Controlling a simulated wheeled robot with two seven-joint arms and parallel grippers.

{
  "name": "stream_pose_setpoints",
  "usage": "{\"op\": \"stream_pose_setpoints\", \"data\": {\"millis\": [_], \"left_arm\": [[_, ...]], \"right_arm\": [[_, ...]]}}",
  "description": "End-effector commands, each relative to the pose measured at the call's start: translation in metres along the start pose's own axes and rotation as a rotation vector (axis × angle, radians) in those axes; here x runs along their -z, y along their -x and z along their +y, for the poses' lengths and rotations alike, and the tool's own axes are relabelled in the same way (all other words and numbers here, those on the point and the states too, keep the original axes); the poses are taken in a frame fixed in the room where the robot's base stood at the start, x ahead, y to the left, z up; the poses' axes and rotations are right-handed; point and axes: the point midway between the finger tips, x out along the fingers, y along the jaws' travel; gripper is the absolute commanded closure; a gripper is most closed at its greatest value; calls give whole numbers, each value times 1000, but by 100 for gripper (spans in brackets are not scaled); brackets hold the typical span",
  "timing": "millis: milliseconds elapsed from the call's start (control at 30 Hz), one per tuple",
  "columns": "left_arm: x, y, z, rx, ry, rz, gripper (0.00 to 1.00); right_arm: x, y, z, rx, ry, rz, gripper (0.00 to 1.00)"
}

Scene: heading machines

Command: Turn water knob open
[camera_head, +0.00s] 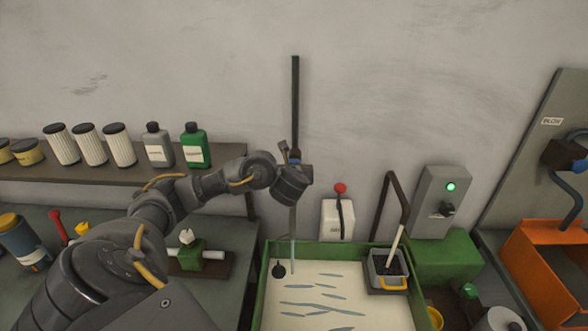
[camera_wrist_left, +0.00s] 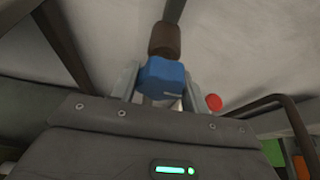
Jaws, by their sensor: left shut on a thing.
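The water knob is blue; in the wrist view the knob (camera_wrist_left: 164,78) sits under a brown fitting (camera_wrist_left: 165,39) on a pipe. My left gripper (camera_head: 294,158) is shut on it, one finger on each side. In the head view only a small bit of the blue knob (camera_head: 295,161) shows, the rest hidden by my gripper. A dark pipe (camera_head: 295,100) runs up the wall above. Below my gripper a thin pale bluish vertical strip (camera_head: 292,252) reaches down to the green-rimmed tank (camera_head: 258,293); I cannot tell if it is pipe or water. My right gripper is not in view.
A white box with a red-knobbed lever (camera_head: 340,189) is right of the knob. A grey bucket (camera_head: 387,270) sits at the tank's right rim. A shelf (camera_head: 100,174) with canisters and bottles is at left. A grey control box (camera_head: 441,200) has a green light.

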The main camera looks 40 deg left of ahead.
Motion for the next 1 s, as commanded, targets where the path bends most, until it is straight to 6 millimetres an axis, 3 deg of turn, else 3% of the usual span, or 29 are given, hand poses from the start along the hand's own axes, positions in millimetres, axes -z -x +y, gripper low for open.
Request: {"op": "stream_pose_setpoints", "data": {"millis": [33, 67, 200, 567, 767, 1000], "left_arm": [[-2, 0, 0, -2, 2, -4, 78], [-2, 0, 0, -2, 2, -4, 51], [-2, 0, 0, -1, 2, -3, 33], [-1, 5, -1, 2, 1, 0, 33], [-4, 32, 0, 2, 2, 3, 33], [2, 60, -1, 3, 6, 2, 33]], "right_arm": [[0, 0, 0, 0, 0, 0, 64], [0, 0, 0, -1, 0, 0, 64], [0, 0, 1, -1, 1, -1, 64], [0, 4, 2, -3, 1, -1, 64], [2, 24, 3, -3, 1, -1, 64], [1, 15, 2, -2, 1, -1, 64]]}}
